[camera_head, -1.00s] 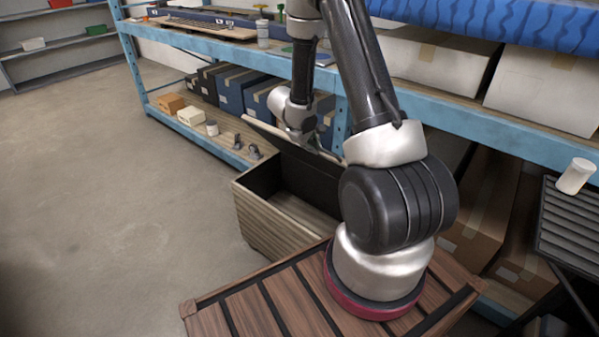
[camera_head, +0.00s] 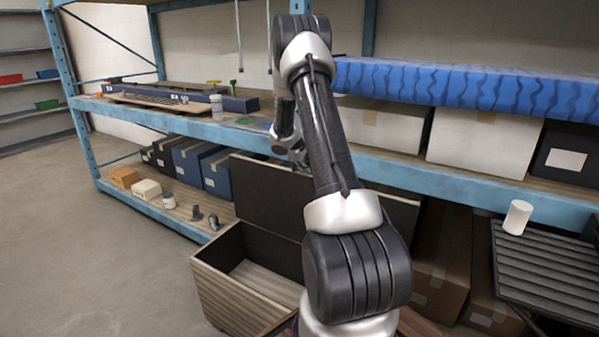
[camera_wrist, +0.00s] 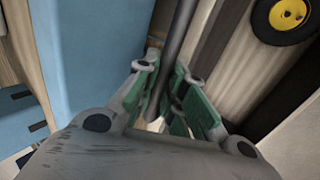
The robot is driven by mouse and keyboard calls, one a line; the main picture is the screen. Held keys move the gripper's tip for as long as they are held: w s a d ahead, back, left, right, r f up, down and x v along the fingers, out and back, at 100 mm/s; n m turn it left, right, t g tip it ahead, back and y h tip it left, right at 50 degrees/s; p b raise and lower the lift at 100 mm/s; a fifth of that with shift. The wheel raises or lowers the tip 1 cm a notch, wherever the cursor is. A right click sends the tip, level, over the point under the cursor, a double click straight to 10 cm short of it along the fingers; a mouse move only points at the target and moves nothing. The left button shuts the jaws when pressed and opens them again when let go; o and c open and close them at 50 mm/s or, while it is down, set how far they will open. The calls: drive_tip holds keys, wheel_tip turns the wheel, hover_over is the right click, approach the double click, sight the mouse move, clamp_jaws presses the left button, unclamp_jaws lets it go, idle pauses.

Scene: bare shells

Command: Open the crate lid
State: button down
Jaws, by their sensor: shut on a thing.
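The crate (camera_head: 222,298) has pale wood-grain sides and a dark inside, and stands on the floor in front of the shelf. Its lid (camera_head: 268,195) is raised and stands roughly upright at the back, dark inner face towards me. The crate's mouth is open and its visible inside looks empty. My gripper (camera_head: 300,160) is at the lid's top edge, partly hidden by my arm. My arm hides part of the lid and crate.
A blue-framed shelf (camera_head: 455,180) runs close behind the lid. A slatted dark surface with a white cylinder (camera_head: 517,217) stands at right. The lower shelf holds an orange block (camera_head: 124,177) and blue boxes (camera_head: 190,163). The floor at left is clear.

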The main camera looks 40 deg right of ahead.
drive_tip(key=shift+w+d, duration=0.2)
drive_tip(key=shift+d, duration=0.1)
drive_tip(key=c, duration=1.5)
unclamp_jaws()
drive_tip(key=shift+r, duration=0.1)
drive_tip(key=shift+v, duration=4)
